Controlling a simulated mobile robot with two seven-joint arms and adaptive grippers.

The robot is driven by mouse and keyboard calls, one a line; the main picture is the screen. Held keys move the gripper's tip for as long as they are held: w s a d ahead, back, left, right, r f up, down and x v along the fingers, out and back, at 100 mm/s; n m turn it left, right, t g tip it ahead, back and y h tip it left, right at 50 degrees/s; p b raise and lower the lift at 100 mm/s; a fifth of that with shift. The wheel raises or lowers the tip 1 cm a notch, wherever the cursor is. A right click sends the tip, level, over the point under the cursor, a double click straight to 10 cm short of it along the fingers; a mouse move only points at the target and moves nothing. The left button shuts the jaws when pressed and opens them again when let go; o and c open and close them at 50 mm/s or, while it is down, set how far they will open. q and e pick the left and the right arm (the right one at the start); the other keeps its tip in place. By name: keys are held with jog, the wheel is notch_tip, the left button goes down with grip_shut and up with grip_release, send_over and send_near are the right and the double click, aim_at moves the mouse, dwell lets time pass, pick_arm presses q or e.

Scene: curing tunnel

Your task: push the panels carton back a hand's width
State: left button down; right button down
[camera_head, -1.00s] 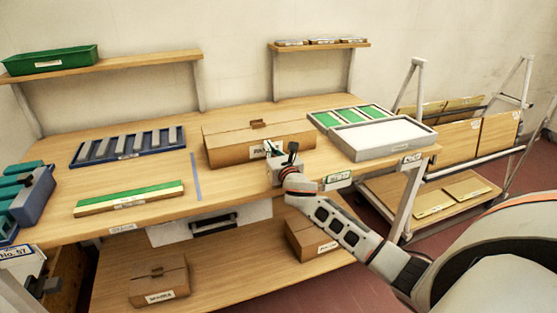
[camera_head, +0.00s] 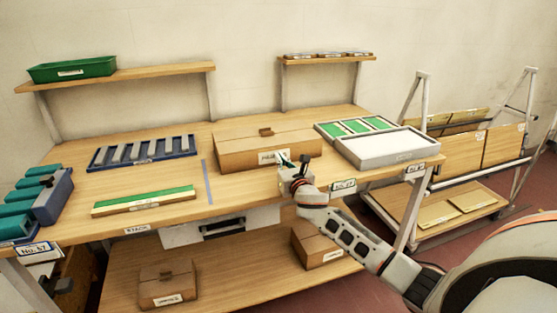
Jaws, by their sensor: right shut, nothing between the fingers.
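The panels carton (camera_head: 240,157) is a closed brown box lying flat on the workbench. It carries a white label on its front face, partly hidden by my right gripper. My right gripper (camera_head: 296,163) is shut and empty, at the right part of the carton's front face. Its fingertips overlap the label's right end in the view; I cannot tell whether they touch the carton. My left gripper is not in view.
A pale-topped tray (camera_head: 388,146) and a frame of green panels (camera_head: 338,129) stand right of the carton. A blue slotted rack (camera_head: 103,163) and a green-topped strip (camera_head: 143,203) lie left. Bare bench (camera_head: 250,118) shows behind the carton.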

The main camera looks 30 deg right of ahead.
jog(key=p+v, duration=0.1)
jog(key=v, duration=0.9)
jog(key=shift+s, duration=0.25)
jog(key=shift+a, duration=0.1)
jog(key=s+a+f+m+g, duration=0.3)
jog(key=s+f+m+g, duration=0.15)
jog(key=s+m, duration=0.6)
jog(key=s+a+f+m+g, duration=0.25)
jog(key=s+f+m, duration=0.4)
jog(key=s, duration=0.65)
jog(key=s+a+f+m+g, duration=0.2)
jog(key=s+f+m+g, duration=0.25)
jog(key=s+m, duration=0.55)
jog(key=a+f+m+t+y, duration=0.2)
jog(key=a+f+t+y, duration=0.2)
jog(key=a+f, duration=1)
jog(key=w+a+y, duration=0.1)
jog(key=a+y, duration=0.1)
jog(key=shift+a+y, duration=0.3)
jog(key=shift+t, duration=0.25)
